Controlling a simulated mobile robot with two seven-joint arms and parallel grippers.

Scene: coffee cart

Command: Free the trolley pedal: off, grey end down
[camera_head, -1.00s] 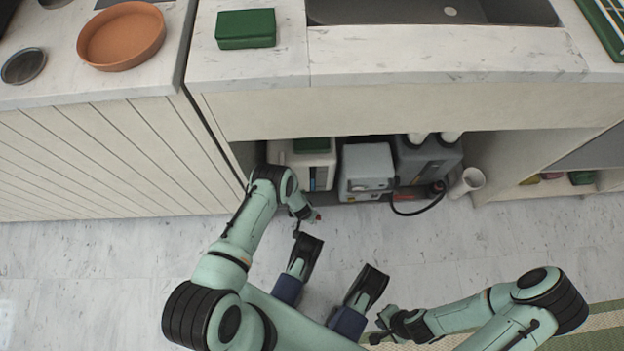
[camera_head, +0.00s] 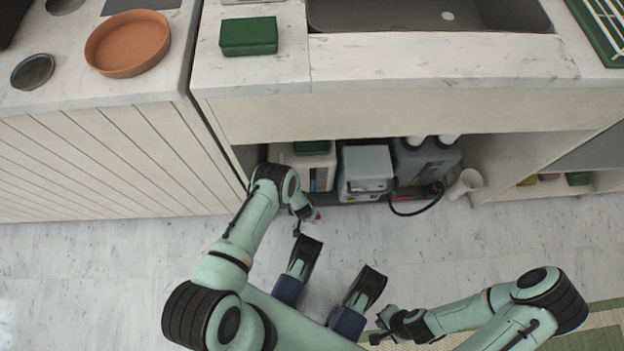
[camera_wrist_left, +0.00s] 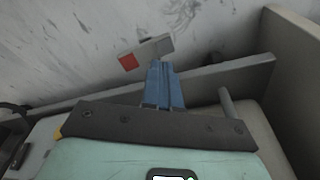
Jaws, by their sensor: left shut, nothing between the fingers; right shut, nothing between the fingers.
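The trolley pedal shows in the left wrist view as a small bar with a grey end (camera_wrist_left: 157,47) on the right and a red end (camera_wrist_left: 128,62) on the left. It sits just beyond a long grey edge, above the pale floor. My left gripper (camera_wrist_left: 160,65) has its blue fingers shut and empty, with the tips right by the grey part; I cannot tell if they touch. In the head view my left gripper (camera_head: 303,213) is low in front of the open shelf, with a bit of red beside it. My right gripper (camera_head: 382,332) is shut and empty, low at the right.
Under the counter stand a white container (camera_head: 318,170), a grey container (camera_head: 365,168) and a dark container (camera_head: 425,160). A black hose (camera_head: 415,208) and a white cup (camera_head: 464,185) are to their right. The floor (camera_head: 400,245) in front is clear.

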